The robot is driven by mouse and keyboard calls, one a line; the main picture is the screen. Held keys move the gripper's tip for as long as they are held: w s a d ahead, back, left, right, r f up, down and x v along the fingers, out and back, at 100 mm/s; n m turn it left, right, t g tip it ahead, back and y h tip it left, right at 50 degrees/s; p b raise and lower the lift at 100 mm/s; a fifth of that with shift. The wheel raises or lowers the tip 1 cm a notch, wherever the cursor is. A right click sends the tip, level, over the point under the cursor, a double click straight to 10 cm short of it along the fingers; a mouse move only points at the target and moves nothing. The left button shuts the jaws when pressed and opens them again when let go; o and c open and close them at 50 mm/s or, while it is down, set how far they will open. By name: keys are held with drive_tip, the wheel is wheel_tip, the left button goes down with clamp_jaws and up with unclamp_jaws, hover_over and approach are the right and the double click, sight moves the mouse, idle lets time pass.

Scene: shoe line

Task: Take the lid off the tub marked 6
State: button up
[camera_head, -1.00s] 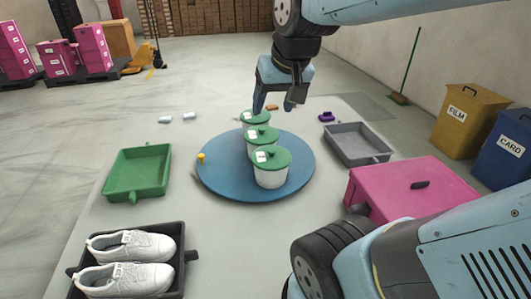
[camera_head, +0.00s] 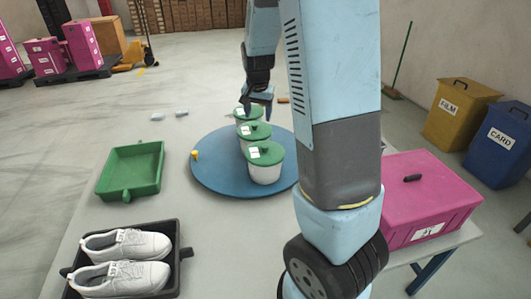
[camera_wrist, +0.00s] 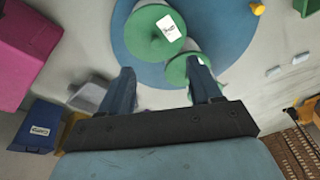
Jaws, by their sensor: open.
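Three white tubs with green lids stand in a row on a round blue turntable (camera_head: 222,180). They are the near tub (camera_head: 265,172), the middle tub (camera_head: 254,131) and the far tub (camera_head: 243,114). Each lid has a knob and a white label, too small or blurred to read, so I cannot tell which is 6. My gripper (camera_head: 258,108) is open and empty, low over the far end of the row, partly in front of the far tub. In the wrist view, my gripper (camera_wrist: 161,68) has its fingers apart, with the near lid (camera_wrist: 150,40) and middle lid (camera_wrist: 182,72) ahead.
A yellow piece (camera_head: 194,155) sits at the turntable's left edge. A green tray (camera_head: 132,172) and a dark tray of white shoes (camera_head: 125,245) lie left. A pink box (camera_head: 425,200) stands right. A grey tray (camera_wrist: 90,93) shows in the wrist view. My arm hides the table's right part.

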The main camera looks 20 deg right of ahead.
drive_tip(key=m+h, duration=0.1)
approach(265, 146)
drive_tip(key=f, duration=0.1)
drive_tip(key=w+f, duration=0.1)
drive_tip(key=f, duration=0.1)
drive_tip(key=shift+d+f+g, duration=0.2)
drive_tip(key=shift+d+g, duration=0.05)
drive_tip(key=shift+g, duration=0.15)
drive_tip(key=shift+w+x, duration=0.2)
drive_tip(key=shift+x, duration=2.4)
drive_tip(key=shift+r, duration=0.1)
drive_tip(key=c, duration=1.1)
